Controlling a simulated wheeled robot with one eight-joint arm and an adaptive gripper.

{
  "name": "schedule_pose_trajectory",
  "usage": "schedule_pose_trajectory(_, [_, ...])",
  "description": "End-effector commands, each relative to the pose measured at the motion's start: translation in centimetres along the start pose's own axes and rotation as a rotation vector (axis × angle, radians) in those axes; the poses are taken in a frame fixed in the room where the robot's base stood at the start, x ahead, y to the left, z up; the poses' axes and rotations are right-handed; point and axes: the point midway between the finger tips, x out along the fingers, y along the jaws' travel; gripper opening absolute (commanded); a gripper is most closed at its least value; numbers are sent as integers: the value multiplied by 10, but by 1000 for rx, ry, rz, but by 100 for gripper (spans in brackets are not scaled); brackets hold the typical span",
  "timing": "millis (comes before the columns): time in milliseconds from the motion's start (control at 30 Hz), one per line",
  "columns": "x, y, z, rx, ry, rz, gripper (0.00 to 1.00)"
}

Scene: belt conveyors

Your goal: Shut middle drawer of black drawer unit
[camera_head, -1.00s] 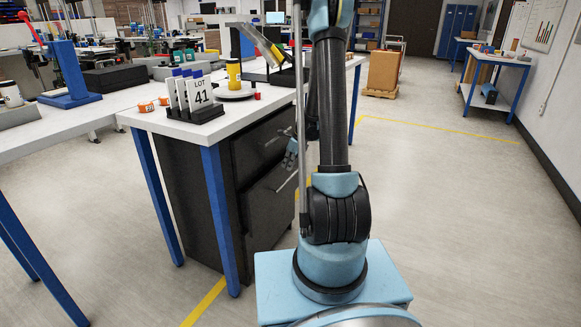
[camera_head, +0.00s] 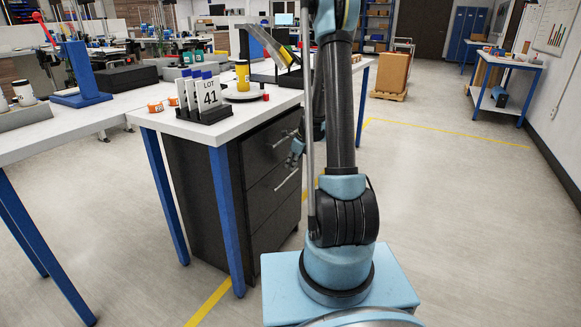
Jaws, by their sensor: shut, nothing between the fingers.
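The black drawer unit (camera_head: 202,200) stands under the white workbench, its front facing right toward my arm. The middle drawer (camera_head: 268,192) has a metal bar handle, and its front looks about flush with the drawers above and below. A small gap is hard to rule out from this angle. My gripper (camera_head: 294,158) is small in the view, shut and empty, just in front of the unit near the top and middle drawers. Contact with the drawer front cannot be told. My arm hides part of the wrist and the right edge of the unit.
The workbench (camera_head: 232,122) has blue legs close to the unit. Open floor lies to the right, with a cardboard box (camera_head: 390,72) on a pallet farther back.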

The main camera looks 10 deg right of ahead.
Motion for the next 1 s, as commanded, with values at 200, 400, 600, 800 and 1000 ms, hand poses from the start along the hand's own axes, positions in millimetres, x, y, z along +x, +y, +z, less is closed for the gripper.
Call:
schedule_pose_trajectory(200, [-10, -5, -27, 2, 1, -1, 0])
schedule_pose_trajectory(400, [-35, -5, -29, 0, 1, 0, 0])
schedule_pose_trajectory(600, [-61, -4, -29, -1, 1, 1, 0])
schedule_pose_trajectory(800, [-86, -4, -28, -2, 1, 2, 0])
schedule_pose_trajectory(1000, [-103, -3, -27, -3, 1, 2, 0])
